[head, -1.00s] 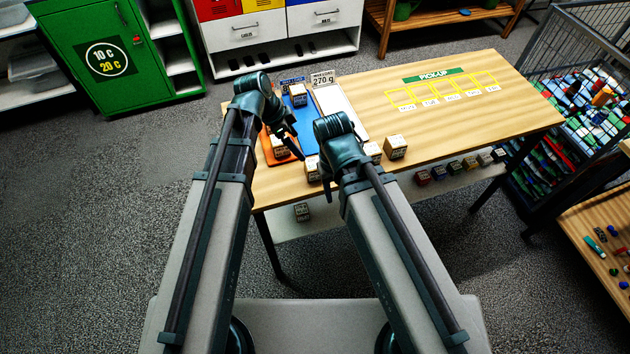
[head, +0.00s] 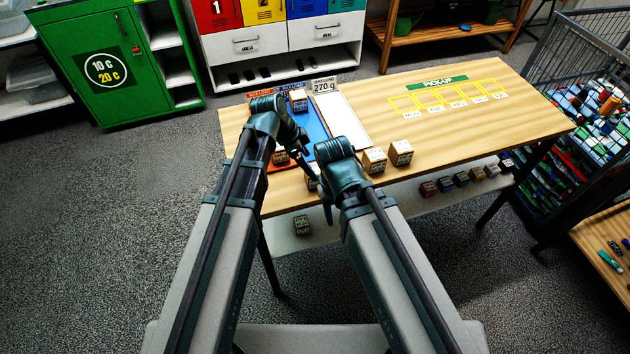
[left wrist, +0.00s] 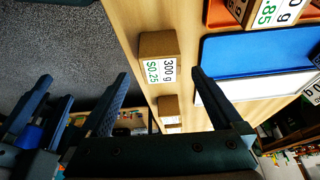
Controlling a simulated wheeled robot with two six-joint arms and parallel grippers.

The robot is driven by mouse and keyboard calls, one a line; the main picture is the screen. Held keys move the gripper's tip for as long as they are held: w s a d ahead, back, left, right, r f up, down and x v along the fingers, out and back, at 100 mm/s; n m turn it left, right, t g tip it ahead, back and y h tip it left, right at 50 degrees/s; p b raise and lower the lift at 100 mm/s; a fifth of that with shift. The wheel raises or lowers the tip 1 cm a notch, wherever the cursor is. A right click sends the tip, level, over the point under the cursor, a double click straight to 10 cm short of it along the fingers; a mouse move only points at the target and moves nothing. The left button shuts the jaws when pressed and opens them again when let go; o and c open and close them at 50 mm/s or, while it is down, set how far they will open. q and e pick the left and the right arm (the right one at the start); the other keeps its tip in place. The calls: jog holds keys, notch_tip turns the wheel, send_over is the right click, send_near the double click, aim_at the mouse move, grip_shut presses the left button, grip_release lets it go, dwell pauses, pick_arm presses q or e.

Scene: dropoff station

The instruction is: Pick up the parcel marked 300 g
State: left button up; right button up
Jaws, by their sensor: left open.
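The parcel marked 300 g (left wrist: 157,50) is a brown box with a white label, also reading $0.25, in the left wrist view. It stands on the wooden table near its edge. My left gripper (left wrist: 160,75) is open, with a finger seen on either side of the parcel; neither visibly grips it. In the head view my left gripper (head: 309,168) is over the table's near left part. A partly hidden parcel (head: 311,180) sits by it, its label unreadable there. My right gripper (head: 327,213) hangs at the table's near edge; its fingers overlap, so its opening is unclear.
Orange (head: 272,163), blue (head: 315,128) and white (head: 345,122) trays lie on the table, parcels on the first two. Two parcels (head: 375,159) (head: 400,152) stand to the right. A sign reads 270 g (head: 324,86). The table's right middle is clear.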

aim_at(314, 169)
pick_arm(q)
jog(key=b+x, duration=0.4)
jog(key=x, duration=0.1)
jog(key=shift+w+d+f+b, duration=0.1)
jog(key=shift+w+f+b, duration=0.05)
jog(key=shift+b, duration=0.25)
grip_shut()
dwell(0.4)
